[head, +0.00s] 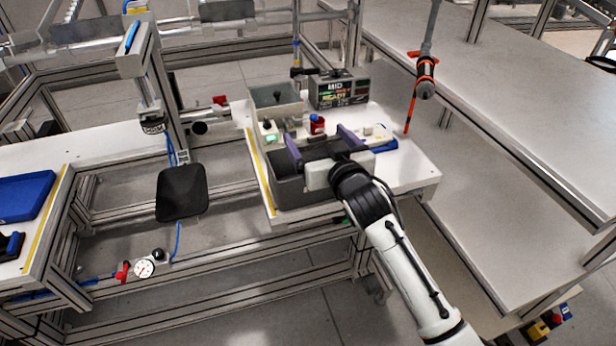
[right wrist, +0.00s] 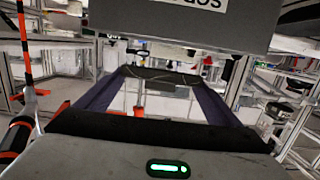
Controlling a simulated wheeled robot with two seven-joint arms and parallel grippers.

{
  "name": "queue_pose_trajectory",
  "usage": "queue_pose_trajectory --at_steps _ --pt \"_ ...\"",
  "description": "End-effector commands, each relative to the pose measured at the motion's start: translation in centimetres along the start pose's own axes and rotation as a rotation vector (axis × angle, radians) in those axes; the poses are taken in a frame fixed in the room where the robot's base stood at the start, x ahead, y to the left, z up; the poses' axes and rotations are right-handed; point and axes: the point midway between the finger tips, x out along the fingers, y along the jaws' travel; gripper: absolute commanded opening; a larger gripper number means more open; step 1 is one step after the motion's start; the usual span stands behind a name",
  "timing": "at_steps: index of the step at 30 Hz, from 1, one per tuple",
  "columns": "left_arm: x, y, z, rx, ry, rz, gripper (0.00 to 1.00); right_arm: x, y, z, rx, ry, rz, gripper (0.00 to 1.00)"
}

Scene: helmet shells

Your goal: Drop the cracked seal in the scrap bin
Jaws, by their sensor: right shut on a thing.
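My right gripper (head: 321,141) is over the right-hand workbench, with its two purple fingers apart around a thing. In the right wrist view the fingers (right wrist: 157,90) are shut on a flat dark piece with thin pale lines, which seems to be the cracked seal (right wrist: 160,75). In the head view I cannot clearly make out the seal between the fingers. A dark grey open bin (head: 289,196) stands at the bench's front edge, just below and left of the gripper. I cannot read a label to tell whether it is the scrap bin. My left gripper is not in view.
A lighter grey box (head: 275,108) and a display unit (head: 340,92) stand at the bench's back. A red item (head: 317,124) is behind the gripper. An orange and black tool (head: 425,75) hangs at the right. A grey panel with partly visible lettering (right wrist: 190,20) fills the wrist view's top.

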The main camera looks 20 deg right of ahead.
Motion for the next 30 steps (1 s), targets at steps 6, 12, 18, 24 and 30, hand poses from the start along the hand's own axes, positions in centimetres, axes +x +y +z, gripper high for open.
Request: queue_pose_trajectory --at_steps 6,12,18,24,30 --pt "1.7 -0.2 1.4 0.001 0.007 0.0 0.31 0.5 0.0 3.2 -0.002 0.001 0.0 0.66" --pt "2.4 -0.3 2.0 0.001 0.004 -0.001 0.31 0.6 0.0 4.0 -0.001 0.001 0.0 0.66" --pt "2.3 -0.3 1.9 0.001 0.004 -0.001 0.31 0.5 0.0 3.9 -0.001 0.001 0.0 0.66" --pt "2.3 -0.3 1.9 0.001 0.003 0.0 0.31 0.5 0.0 3.9 -0.002 0.001 0.0 1.0" --pt "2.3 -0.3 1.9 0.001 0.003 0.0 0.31 0.2 0.0 4.0 -0.002 0.0 0.0 1.0"
